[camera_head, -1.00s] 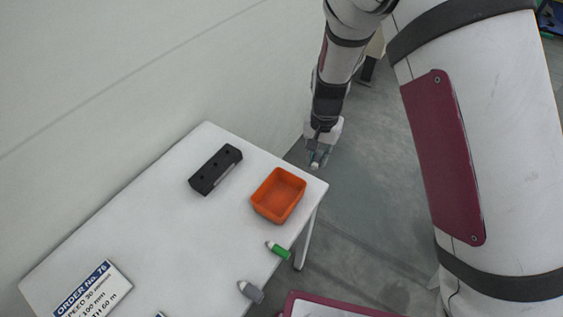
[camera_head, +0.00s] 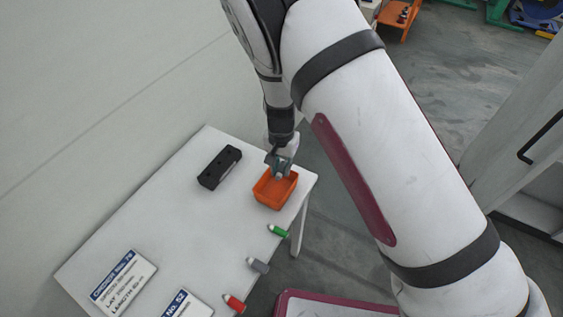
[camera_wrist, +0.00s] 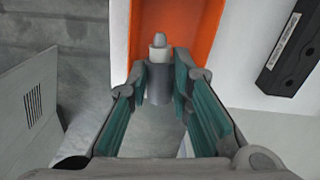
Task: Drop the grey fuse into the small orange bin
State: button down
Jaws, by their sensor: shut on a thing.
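My gripper (camera_head: 279,172) is shut on a grey fuse (camera_wrist: 158,83) with a pale tip, which shows clearly between the fingertips in the wrist view. In the head view the gripper is at the small orange bin (camera_head: 270,201), over its far part. The bin stands open on the white table near its right edge. In the wrist view the bin (camera_wrist: 207,28) lies beyond the fuse tip. How far the fuse is above the bin floor I cannot tell. Another grey fuse (camera_head: 258,265) lies on the table.
A green fuse (camera_head: 278,231) and a red fuse (camera_head: 234,304) lie along the right edge of the white table (camera_head: 180,225). A black block with holes (camera_head: 219,167) lies left of the bin. Order cards (camera_head: 122,283) lie at the front left. A wall runs behind the table.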

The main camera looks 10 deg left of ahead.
aim_at(281, 168)
jog(key=shift+f+b, duration=0.5)
jog(key=shift+f, duration=1.45)
jog(key=c, duration=1.4)
grip_release()
jog(key=shift+o, duration=0.2)
jog(key=shift+r, duration=0.1)
notch_tip(281, 168, up, 12)
jog(key=shift+f, duration=0.1)
